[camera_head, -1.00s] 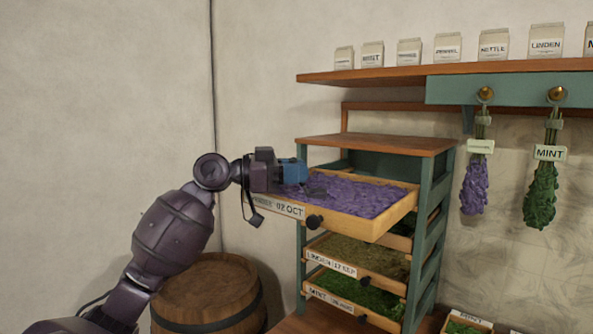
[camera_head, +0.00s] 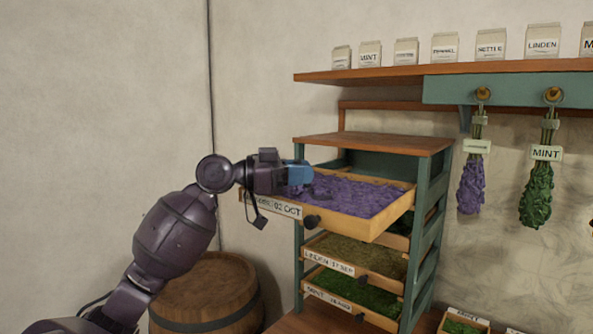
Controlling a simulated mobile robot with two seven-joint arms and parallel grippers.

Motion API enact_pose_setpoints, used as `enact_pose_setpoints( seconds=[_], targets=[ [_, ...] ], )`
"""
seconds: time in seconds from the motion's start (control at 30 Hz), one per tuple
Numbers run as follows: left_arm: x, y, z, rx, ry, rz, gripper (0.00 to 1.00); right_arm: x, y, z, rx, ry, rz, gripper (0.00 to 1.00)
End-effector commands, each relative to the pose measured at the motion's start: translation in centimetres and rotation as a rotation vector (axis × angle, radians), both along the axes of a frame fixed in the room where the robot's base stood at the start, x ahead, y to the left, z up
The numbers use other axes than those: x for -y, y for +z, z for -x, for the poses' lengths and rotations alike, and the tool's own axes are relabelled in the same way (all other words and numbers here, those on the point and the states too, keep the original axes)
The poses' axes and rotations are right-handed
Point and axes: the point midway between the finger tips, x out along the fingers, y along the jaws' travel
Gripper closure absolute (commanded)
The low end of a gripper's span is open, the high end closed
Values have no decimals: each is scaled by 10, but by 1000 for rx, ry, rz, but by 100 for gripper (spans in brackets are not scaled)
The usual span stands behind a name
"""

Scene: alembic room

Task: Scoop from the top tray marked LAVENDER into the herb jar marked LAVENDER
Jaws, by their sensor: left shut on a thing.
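The top tray (camera_head: 375,227) is pulled out of the wooden rack and full of purple dried flowers (camera_head: 355,195). Its front label (camera_head: 285,209) is partly covered by my arm's cable; "02 OCT" can be read. My left gripper (camera_head: 302,174), with blue at its tip, is over the left part of this tray, close to the flowers. It is shut on a scoop, which is hardly distinguishable against the purple heap. The herb jar marked LAVENDER is not in view. My right gripper is not in view.
Lower trays of linden (camera_head: 355,255) and mint (camera_head: 360,292) stick out below. A barrel (camera_head: 207,292) stands at the left. Lavender (camera_head: 472,187) and mint (camera_head: 538,195) bundles hang at right, under a shelf (camera_head: 385,76) with several labelled packets.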

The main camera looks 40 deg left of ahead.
Motion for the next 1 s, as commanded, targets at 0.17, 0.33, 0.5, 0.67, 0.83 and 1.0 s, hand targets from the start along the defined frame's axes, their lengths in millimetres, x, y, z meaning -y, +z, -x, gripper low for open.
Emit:
enact_pose_setpoints(
  seconds=[0.17,0.33,0.5,0.67,0.83,1.0],
  targets=[
    [6,0,-1,1,0,1,100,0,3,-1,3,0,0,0],
    [7,0,-1,0,0,1,100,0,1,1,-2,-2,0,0],
    [6,1,-1,1,0,1,100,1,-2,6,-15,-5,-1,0],
    [6,10,0,2,0,0,100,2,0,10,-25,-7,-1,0],
    [6,23,0,2,0,-1,100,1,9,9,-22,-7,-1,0],
    [6,34,-1,1,0,0,100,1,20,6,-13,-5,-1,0]
  ],
)
